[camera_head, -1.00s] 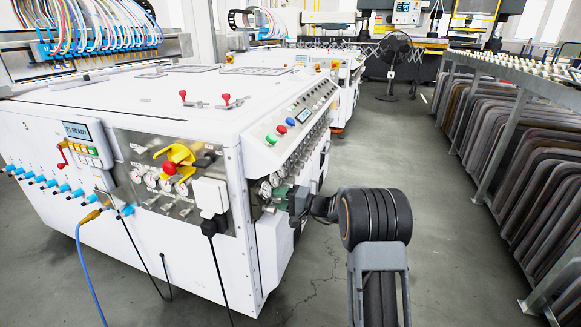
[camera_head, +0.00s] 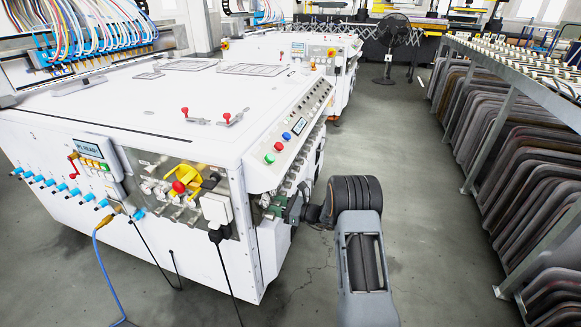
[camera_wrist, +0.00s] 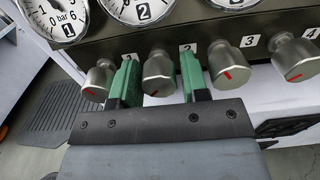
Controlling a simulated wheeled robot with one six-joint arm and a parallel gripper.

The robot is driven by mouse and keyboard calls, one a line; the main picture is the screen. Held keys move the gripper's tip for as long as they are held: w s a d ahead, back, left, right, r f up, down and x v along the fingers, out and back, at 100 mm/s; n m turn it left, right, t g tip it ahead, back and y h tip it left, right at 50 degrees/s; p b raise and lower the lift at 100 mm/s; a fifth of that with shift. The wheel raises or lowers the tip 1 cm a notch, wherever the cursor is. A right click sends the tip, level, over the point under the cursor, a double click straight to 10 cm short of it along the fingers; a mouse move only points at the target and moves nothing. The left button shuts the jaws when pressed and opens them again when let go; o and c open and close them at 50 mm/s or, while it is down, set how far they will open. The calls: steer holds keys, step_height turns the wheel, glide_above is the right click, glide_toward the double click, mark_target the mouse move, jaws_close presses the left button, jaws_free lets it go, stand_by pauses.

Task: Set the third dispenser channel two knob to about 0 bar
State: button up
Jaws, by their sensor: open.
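In the wrist view a row of metal knobs with red marks sits on a dark panel under round gauges. My open gripper (camera_wrist: 159,64) has green fingers on either side of the knob (camera_wrist: 158,76) left of the partly hidden label 2. Its red mark is at the lower left of its face. I cannot tell if the fingers touch it. The gauge marked 2 (camera_wrist: 143,10) is above, cut off by the frame, so its reading is unclear. In the head view my gripper (camera_head: 281,207) is at the side of the white machine (camera_head: 120,105), where the knobs are small.
Neighbouring knobs (camera_wrist: 98,80) and (camera_wrist: 228,66) stand close outside the fingers. A rack of dark pallets (camera_head: 520,170) is to the right, with clear floor between.

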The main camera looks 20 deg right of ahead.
steer(key=shift+r+m+p, duration=0.35)
steer(key=shift+m+p, duration=0.15)
steer(key=shift+m, duration=0.5)
steer(key=p+v, duration=0.2)
steer(key=v, duration=1.2)
steer(key=s+a+r+n+g+h+p, duration=0.1)
steer(key=s+a+r+n+g+p, duration=0.2)
steer(key=r, duration=0.5)
steer(key=s+a+r+n+g+h+p, duration=0.2)
steer(key=s+a+r+n+g+p, duration=0.2)
steer(key=r+n, duration=0.3)
steer(key=s+a+r+n+g+h+p, duration=0.2)
steer(key=s+a+r+n+p, duration=0.3)
steer(key=r, duration=0.5)
steer(key=shift+a+g+p, duration=0.35)
steer(key=shift+g+p, duration=0.2)
steer(key=shift+g, duration=0.15)
